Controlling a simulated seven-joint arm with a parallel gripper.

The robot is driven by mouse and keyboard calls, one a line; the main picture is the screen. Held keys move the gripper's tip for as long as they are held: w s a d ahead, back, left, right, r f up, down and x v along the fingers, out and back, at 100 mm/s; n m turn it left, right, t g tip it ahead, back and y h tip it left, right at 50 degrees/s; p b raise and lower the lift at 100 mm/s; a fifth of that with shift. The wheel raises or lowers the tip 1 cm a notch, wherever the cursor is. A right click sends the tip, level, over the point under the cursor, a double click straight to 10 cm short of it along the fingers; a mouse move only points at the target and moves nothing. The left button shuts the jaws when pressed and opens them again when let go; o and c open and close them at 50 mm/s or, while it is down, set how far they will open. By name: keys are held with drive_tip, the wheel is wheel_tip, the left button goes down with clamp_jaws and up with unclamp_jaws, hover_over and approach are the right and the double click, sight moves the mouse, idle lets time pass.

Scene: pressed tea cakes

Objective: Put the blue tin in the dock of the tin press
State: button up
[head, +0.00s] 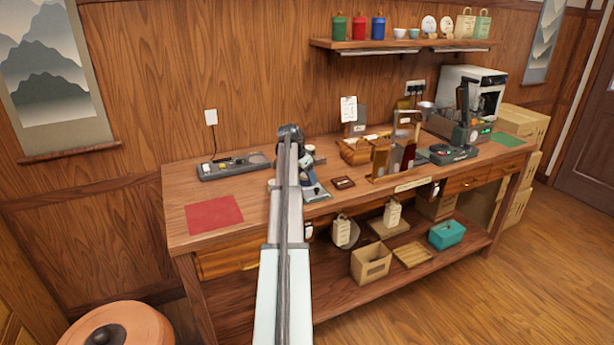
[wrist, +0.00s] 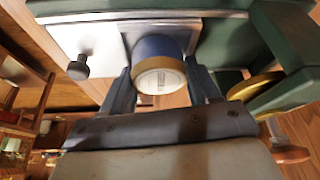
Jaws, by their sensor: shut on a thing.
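The blue tin (wrist: 160,47) is between the fingers of my gripper (wrist: 158,72) in the wrist view. It has a gold rim and a pale label on the end facing the camera. My gripper is shut on it. Just beyond it is a dark green machine (wrist: 215,45), apparently the tin press, with a bright metal plate (wrist: 95,42) and a dark knob (wrist: 78,68). I cannot tell whether the tin touches the plate or sits in the dock. In the head view my arm hides the tin and most of my gripper above the bench.
The bench (head: 255,215) holds a red mat (head: 214,215), a grey tool tray (head: 233,165) and a small dark wooden tray (head: 343,183). Several tall items and a dark machine (head: 453,154) crowd the right. The wall shelf (head: 400,43) carries canisters and cups.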

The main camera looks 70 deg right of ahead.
drive_tip(key=shift+a+f, duration=0.1)
drive_tip(key=shift+f, duration=0.25)
drive_tip(key=o, duration=1.1)
drive_tip(key=shift+r, duration=0.2)
drive_tip(key=v, duration=1.2)
drive_tip(key=shift+r, duration=0.15)
